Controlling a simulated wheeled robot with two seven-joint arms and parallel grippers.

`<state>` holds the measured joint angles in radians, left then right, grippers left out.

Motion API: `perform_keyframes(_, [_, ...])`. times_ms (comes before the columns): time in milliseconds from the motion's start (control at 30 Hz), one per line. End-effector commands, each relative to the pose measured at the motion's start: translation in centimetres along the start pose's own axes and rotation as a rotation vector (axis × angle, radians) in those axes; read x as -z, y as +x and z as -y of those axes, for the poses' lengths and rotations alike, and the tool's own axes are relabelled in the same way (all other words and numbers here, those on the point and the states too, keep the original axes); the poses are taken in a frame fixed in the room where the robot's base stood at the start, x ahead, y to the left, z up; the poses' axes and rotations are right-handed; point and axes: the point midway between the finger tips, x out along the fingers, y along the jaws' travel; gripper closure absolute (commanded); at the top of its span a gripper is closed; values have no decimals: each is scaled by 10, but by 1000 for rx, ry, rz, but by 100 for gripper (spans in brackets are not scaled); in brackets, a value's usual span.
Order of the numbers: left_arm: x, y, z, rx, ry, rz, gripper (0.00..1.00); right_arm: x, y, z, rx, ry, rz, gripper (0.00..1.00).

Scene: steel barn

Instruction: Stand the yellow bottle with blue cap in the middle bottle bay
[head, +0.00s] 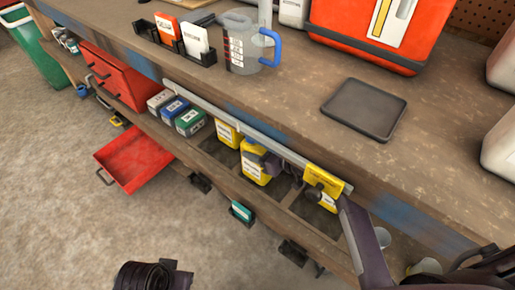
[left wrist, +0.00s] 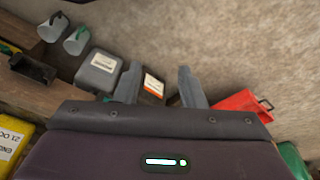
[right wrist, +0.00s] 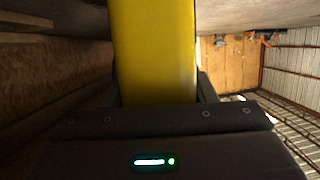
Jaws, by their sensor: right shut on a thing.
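My right gripper (head: 266,160) is under the rail at the bench edge, shut on a yellow bottle (head: 251,167) with a pale label. In the right wrist view the bottle's plain yellow side (right wrist: 155,50) fills the space between the fingers. My left gripper (left wrist: 159,86) shows only in the left wrist view, with fingers apart and nothing gripped.
The pale rail (head: 205,108) and bench edge run close above the bays. A yellow piece (head: 324,181) is at the rail's right end. Small boxes (head: 175,108) stand left of the bays. An open red drawer (head: 135,158) juts out at left.

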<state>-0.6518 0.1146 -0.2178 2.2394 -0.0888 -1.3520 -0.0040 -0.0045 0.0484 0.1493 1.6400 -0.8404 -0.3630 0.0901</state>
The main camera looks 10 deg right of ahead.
Motion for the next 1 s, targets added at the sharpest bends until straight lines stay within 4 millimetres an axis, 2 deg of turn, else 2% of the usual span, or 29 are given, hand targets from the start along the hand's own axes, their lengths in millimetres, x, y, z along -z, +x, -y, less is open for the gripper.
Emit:
perform_keyframes(67, [0,0,0,1,0,-1,64,2,0,-1,-1,-3,-6,100])
perform_keyframes(100, [0,0,0,1,0,-1,64,-2,1,0,0,0,1,48])
perform_keyframes(267, [0,0,1,3,1,-2,64,-2,1,0,0,0,1,27])
perform_keyframes(600, [1,-2,2,5,1,-1,64,1,-2,0,0,0,1,27])
perform_keyframes(1000, [-12,-14,15,27,-32,101,64,1,-64,0,-1,-1,2,27])
